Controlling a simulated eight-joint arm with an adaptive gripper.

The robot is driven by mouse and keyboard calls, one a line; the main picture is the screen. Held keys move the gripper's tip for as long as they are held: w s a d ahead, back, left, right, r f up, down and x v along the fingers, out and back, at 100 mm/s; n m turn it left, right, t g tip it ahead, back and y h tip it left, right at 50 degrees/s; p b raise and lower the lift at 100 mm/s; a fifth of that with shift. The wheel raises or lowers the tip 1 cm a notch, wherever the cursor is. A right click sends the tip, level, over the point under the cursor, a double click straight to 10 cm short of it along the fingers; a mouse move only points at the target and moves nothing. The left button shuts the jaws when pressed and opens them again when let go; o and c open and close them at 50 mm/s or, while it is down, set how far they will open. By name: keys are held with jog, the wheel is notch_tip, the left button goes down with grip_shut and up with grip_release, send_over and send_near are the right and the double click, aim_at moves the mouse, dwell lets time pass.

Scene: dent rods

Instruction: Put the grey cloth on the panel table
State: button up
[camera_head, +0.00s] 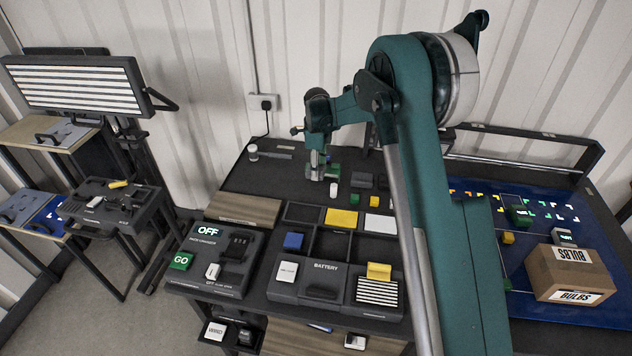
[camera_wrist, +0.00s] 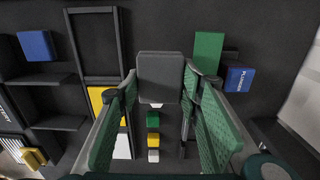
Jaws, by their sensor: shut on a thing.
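My gripper (camera_head: 318,166) is over the back of the middle dark table (camera_head: 262,172). In the wrist view its two green-padded fingers (camera_wrist: 161,84) are shut on a dark grey, soft-cornered pad (camera_wrist: 160,72). I take the pad for the grey cloth; its underside is hidden. In the head view the held pad is too small to make out clearly. A blue-topped table (camera_head: 520,310) stands at the right, partly behind my arm. No label shows which surface is the panel table.
A cardboard box marked BULBS (camera_head: 568,275) and small blocks stand on the blue top. The middle table holds a divided tray (camera_head: 330,243), a button box (camera_head: 213,258) and loose blocks. A striped light panel (camera_head: 75,85) stands at the left.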

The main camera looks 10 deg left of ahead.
aim_at(308, 168)
jog(key=a, duration=0.3)
jog(key=shift+s+a, duration=0.2)
jog(key=shift+s, duration=0.1)
jog(key=shift+f, duration=0.1)
jog(key=shift+f, duration=3.1)
jog(key=shift+f, duration=0.1)
jog(key=shift+f, duration=1.75)
jog(key=shift+f, duration=0.15)
jog(key=o, duration=0.7)
